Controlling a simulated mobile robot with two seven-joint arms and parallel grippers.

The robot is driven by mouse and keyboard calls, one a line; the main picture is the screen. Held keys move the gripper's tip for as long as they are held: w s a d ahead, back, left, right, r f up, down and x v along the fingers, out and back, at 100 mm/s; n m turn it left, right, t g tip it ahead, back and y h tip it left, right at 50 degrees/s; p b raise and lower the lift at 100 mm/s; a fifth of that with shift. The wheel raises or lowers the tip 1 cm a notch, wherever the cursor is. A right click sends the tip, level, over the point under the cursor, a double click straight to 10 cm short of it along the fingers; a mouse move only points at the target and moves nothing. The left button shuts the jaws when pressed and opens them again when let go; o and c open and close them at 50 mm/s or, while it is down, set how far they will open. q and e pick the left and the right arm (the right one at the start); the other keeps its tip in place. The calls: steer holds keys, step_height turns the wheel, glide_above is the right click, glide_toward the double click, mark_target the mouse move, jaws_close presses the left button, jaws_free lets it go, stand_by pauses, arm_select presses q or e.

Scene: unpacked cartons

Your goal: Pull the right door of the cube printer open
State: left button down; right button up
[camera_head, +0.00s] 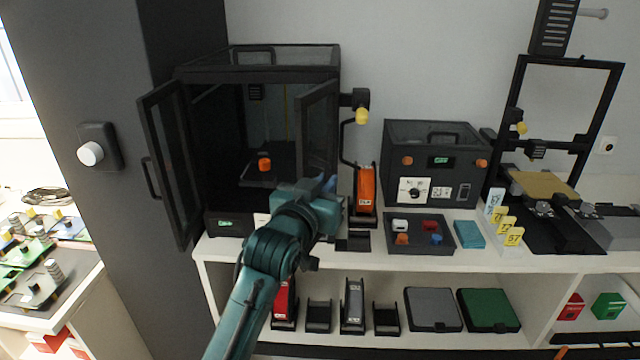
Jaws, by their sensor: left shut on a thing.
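The cube printer (330,57) is a black, open-fronted box on the white shelf, with a small orange part inside. Its left door (165,160) stands wide open, with a dark bar handle on its outer side. Its right door (316,125) stands partly open, its free edge swung out toward me. My left gripper (326,188), on a teal arm from below, is at the lower part of the right door. It is shut on the door there; the wrist hides the exact contact and the door's handle. My right gripper is not in view.
A parts tray (405,238), a dark box-shaped machine (435,150) and an open-frame printer (570,120) are further right. A grey pillar (110,200) stands left.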

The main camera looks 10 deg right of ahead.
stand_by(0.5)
arm_select(q)
steer(key=c, duration=1.5)
jaws_free()
